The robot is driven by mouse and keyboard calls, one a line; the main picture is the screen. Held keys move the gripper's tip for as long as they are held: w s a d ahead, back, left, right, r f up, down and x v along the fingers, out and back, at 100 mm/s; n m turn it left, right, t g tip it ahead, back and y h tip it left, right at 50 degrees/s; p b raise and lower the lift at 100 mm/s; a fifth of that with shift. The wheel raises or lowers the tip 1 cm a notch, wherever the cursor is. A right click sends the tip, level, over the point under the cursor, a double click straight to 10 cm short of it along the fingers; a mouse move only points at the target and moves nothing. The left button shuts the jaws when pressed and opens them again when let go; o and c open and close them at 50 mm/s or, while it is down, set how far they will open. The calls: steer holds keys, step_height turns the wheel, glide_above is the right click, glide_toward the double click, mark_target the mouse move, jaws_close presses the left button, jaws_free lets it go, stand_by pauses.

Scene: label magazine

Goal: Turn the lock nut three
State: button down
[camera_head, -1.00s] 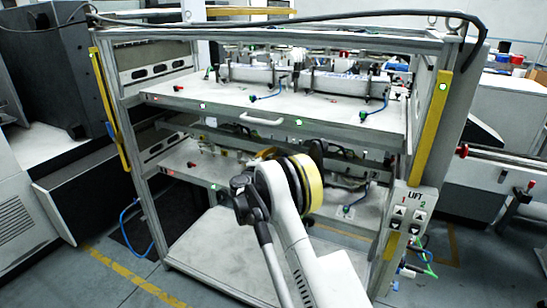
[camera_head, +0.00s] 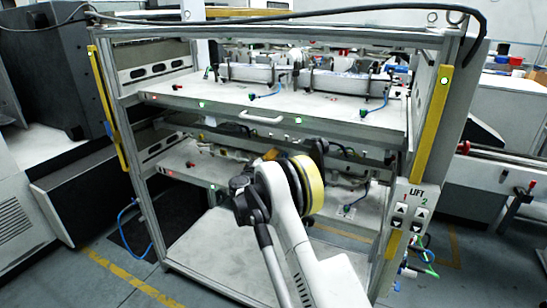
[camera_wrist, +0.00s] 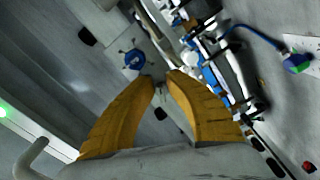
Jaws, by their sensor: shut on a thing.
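My gripper (camera_wrist: 160,78) shows in the wrist view with two orange-yellow fingers, its tips drawn close together. It is shut on a small grey part between the tips, mostly hidden. I cannot tell from its look whether this is lock nut three. A round blue knob (camera_wrist: 133,59) lies just beyond the left fingertip. In the head view my arm reaches into the lower level of the rack, and my wrist hides most of the gripper and what it holds.
The metal rack has an upper shelf (camera_head: 225,97) and a lower shelf (camera_head: 190,180). A white handle (camera_head: 261,119) sits on the upper shelf's front edge. The wrist view shows blue-and-white mechanism (camera_wrist: 212,75) close on the right and a blue cable fitting (camera_wrist: 296,63).

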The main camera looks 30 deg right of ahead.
steer(key=shift+w+m, duration=0.1)
steer(key=shift+m, duration=0.4)
steer(key=c, duration=1.6)
jaws_free()
steer(key=v, duration=1.2)
